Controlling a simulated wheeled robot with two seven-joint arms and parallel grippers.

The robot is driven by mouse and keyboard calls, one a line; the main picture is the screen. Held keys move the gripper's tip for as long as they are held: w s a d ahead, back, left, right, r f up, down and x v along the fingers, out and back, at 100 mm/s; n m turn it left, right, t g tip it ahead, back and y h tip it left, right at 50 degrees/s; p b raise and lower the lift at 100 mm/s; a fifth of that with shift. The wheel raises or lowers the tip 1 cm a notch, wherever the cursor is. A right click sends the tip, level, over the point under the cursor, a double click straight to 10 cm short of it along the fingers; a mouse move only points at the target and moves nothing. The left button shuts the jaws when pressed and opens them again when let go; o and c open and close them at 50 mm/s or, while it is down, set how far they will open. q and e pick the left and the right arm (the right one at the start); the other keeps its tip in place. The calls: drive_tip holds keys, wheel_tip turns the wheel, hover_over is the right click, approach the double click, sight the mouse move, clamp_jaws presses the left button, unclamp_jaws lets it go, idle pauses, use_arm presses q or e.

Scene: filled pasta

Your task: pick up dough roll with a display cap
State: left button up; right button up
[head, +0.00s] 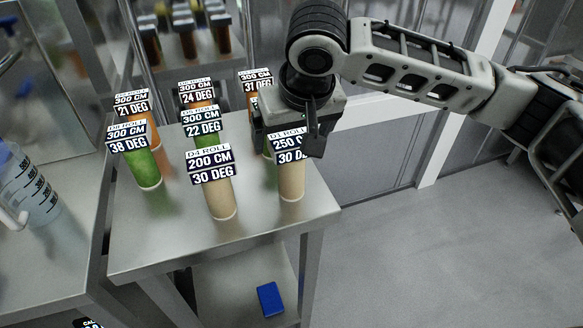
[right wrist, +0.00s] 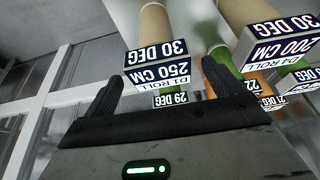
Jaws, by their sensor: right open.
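Several dough rolls stand upright on a steel table (head: 265,226), each with a display cap. At the front are a beige roll marked 200 CM, 30 DEG (head: 220,198) and a beige roll marked 250 CM, 30 DEG (head: 291,182). Green and orange rolls stand behind and left. My right gripper (head: 292,130) is open above the 250 CM roll, hiding part of its cap. In the right wrist view, the 250 CM cap (right wrist: 157,72) appears between the open fingers (right wrist: 160,88); I cannot tell whether they touch it. My left gripper is not in view.
The 200 CM roll (right wrist: 248,14) is close beside the right gripper in the right wrist view. More rolls stand on a rack (head: 185,40) behind. A clear container (head: 32,190) is on the left counter. A blue block (head: 269,299) lies below. The table's front is clear.

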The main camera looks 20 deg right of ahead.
drive_tip(key=shift+x, duration=1)
drive_tip(key=shift+c, duration=0.3)
drive_tip(key=c, duration=1.5)
drive_tip(key=shift+r, duration=0.1)
